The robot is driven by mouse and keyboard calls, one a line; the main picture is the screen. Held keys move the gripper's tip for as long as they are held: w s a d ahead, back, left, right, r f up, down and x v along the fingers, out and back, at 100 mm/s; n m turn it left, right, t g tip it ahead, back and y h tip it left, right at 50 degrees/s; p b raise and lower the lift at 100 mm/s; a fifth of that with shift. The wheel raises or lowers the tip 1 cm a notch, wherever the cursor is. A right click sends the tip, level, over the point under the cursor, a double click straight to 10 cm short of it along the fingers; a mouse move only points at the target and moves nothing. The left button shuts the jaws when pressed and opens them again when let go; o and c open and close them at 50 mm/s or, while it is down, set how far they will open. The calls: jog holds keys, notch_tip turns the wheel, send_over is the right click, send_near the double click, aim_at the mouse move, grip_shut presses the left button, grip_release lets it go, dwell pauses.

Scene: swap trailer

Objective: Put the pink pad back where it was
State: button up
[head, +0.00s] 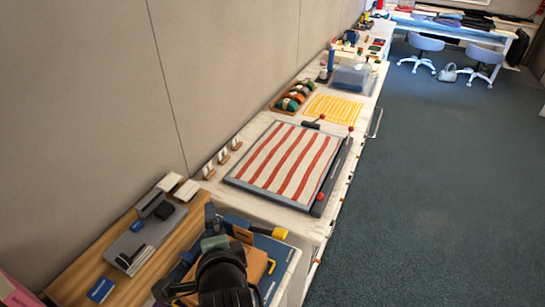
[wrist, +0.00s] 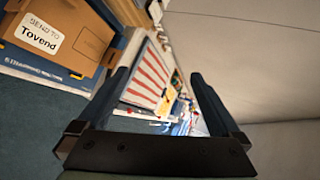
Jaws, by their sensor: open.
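A pink item (head: 14,291) shows only in part at the bottom left corner of the head view; I cannot tell if it is the pink pad. No other pink thing is clear in either view. My gripper (head: 220,236) is near the bottom middle of the head view, above the near end of the bench, by a brown box (head: 256,264). In the wrist view my gripper (wrist: 168,52) is open, with nothing between its fingers. The brown box, with a label reading "Tovend", also shows in the wrist view (wrist: 88,35), left of the fingers.
A red-and-white striped mat (head: 285,160) lies on a grey board on the white bench. A yellow patterned mat (head: 333,108) and a tray of coloured rolls (head: 291,99) are beyond. A wooden surface (head: 82,283) with a grey device is at left. The wall borders the bench; floor at right is clear.

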jog(key=w+d+r+n+t, duration=0.1)
jog(key=d+r+n+t, duration=0.15)
jog(key=r, duration=0.65)
jog(key=w+d+r+n+t+h, duration=0.1)
jog(key=d+r+n+t, duration=0.15)
jog(key=r, duration=0.65)
jog(key=w+d+r+n+t, duration=0.1)
jog(key=d+r+n+t, duration=0.15)
jog(key=r, duration=0.65)
jog(key=s+d+r+n+t+h, duration=0.1)
jog(key=s+d+r+n+t, duration=0.1)
jog(key=r, duration=0.5)
jog(key=s+d+r+n+t+h, duration=0.1)
jog(key=s+d+r+n+t, duration=0.1)
jog(key=s+r, duration=0.4)
jog(key=s+d+r+n+t+h, duration=0.1)
jog(key=s+r+t, duration=0.3)
jog(key=r, duration=0.4)
jog(key=shift+s+d+r+n+t+h, duration=0.35)
jog(key=shift+d+r+n+h, duration=0.1)
jog(key=shift+n, duration=0.3)
jog(key=shift+f, duration=0.1)
